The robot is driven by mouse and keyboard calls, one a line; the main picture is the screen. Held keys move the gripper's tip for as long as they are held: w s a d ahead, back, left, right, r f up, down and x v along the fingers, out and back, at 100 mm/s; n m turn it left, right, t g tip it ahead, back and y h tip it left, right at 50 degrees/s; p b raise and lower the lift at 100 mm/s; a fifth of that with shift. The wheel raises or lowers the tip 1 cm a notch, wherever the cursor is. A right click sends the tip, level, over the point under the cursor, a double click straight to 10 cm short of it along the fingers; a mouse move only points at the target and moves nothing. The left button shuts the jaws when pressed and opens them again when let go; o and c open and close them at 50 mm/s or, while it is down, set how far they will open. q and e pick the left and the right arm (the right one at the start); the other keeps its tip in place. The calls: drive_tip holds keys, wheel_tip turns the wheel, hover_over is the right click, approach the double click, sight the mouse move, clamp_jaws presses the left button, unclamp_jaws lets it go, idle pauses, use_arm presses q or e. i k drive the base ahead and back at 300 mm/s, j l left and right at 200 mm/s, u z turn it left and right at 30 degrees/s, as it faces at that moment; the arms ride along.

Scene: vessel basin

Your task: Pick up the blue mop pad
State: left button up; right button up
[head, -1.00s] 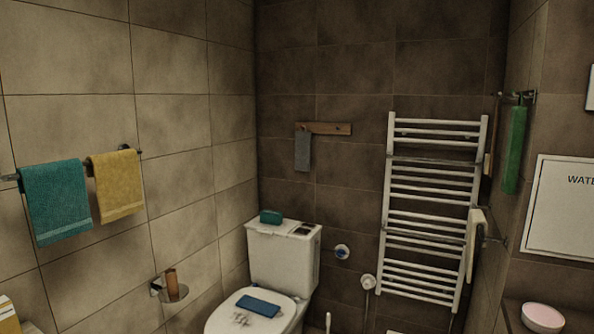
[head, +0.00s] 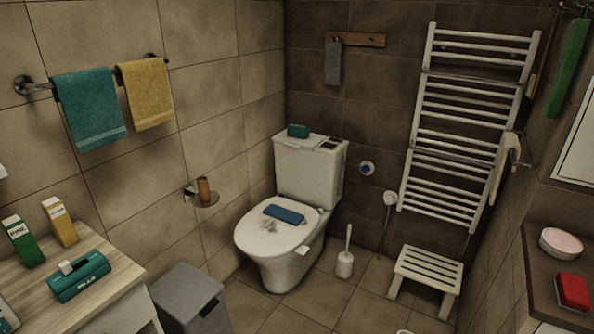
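The blue mop pad (head: 284,214) is a flat, dark blue rectangle. It lies on the closed white lid of the toilet (head: 262,238), near the back of the lid, in the middle of the head view. A greyish patch or small item lies on the lid just in front of it; I cannot tell which. Neither of my grippers shows in the head view.
A wooden counter (head: 118,268) with cartons and a teal case stands at the lower left, beside a grey bin (head: 187,292). A toilet brush (head: 346,262) and a white slatted stool (head: 428,272) stand right of the toilet. Tiled floor (head: 325,300) is clear in front.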

sight(288, 217)
drive_tip(key=i+l+u, duration=0.1)
drive_tip(key=i, duration=2.05)
